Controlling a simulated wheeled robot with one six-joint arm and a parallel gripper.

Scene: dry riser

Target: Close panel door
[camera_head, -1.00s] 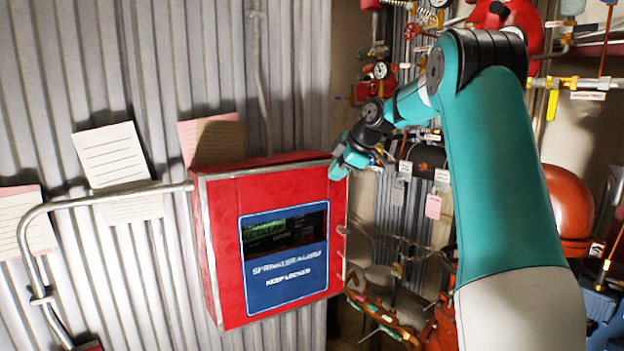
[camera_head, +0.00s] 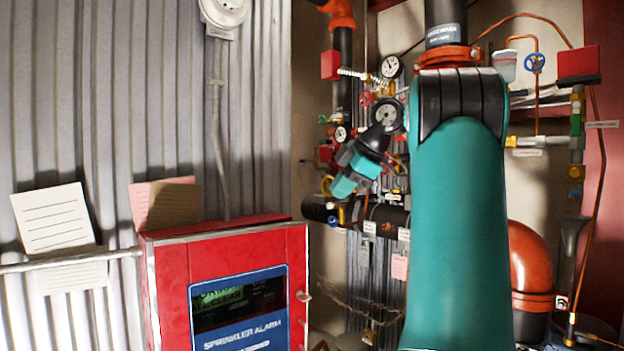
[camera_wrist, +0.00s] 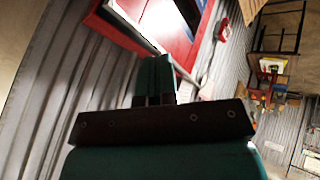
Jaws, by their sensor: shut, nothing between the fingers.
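The red sprinkler alarm panel (camera_head: 215,243) is on the corrugated wall at lower left in the head view, its bottom cut off. Its door (camera_head: 172,290) carries a blue label and a dark window. The door appears to lie against the box front; I cannot tell whether a thin gap is there. My gripper (camera_head: 343,187) is shut and empty, up and to the right of the panel's top right corner, apart from it in the picture. In the wrist view my teal fingers (camera_wrist: 153,75) are together, with the red panel (camera_wrist: 150,38) beyond them.
Pipes, gauges (camera_head: 390,67) and valves crowd the area behind and right of my gripper. A large orange-red pipe elbow (camera_head: 530,260) stands at right. A metal rail (camera_head: 70,262) and paper notes (camera_head: 52,220) are left of the panel.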

